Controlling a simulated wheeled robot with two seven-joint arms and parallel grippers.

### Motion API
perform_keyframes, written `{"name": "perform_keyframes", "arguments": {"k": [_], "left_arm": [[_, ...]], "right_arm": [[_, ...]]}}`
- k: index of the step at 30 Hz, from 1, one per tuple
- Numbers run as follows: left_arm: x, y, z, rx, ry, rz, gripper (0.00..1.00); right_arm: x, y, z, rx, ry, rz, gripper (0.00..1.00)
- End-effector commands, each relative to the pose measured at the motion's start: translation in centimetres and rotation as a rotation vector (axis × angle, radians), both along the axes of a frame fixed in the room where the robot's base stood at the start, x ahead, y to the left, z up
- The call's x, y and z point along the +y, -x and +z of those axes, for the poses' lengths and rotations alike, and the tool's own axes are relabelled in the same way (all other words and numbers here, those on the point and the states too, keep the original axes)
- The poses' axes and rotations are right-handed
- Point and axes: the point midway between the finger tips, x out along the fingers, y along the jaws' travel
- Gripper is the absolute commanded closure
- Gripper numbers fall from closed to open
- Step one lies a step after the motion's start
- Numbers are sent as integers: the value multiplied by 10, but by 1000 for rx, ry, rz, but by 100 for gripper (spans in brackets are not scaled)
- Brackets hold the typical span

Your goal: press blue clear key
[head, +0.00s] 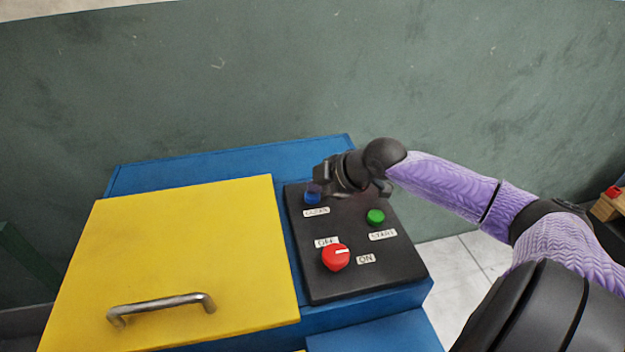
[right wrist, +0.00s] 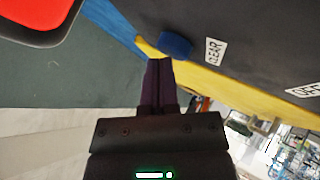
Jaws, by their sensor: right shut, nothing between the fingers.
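The blue clear key (head: 313,191) sits at the far left of the black control panel (head: 320,285), above its CLEAR label (head: 316,212). It also shows in the right wrist view (right wrist: 176,45). My right gripper (head: 321,181) is shut and empty, right at the key, and partly covers it in the head view. In the right wrist view its closed fingertips (right wrist: 159,63) are beside the key's near edge; I cannot tell whether they touch it. My left gripper is not in view.
A green START button (head: 375,217) and a red knob (head: 335,257) between OFF and ON labels share the panel. A yellow lid (head: 190,255) with a metal handle (head: 160,306) lies left. A green wall (head: 220,90) stands behind the blue press body (head: 230,151).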

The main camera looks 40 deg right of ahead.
Motion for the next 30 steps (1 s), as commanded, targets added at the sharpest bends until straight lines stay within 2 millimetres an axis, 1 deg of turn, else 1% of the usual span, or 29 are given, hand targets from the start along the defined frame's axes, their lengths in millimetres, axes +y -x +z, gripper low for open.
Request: {"name": "perform_keyframes", "arguments": {"k": [15,23,26,30], "left_arm": [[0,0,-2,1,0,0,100],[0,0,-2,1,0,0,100],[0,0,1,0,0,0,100],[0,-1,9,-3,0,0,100]], "right_arm": [[0,0,-7,1,0,0,100],[0,0,-7,1,0,0,100],[0,0,-4,1,0,0,100],[0,0,4,0,0,0,100]]}}
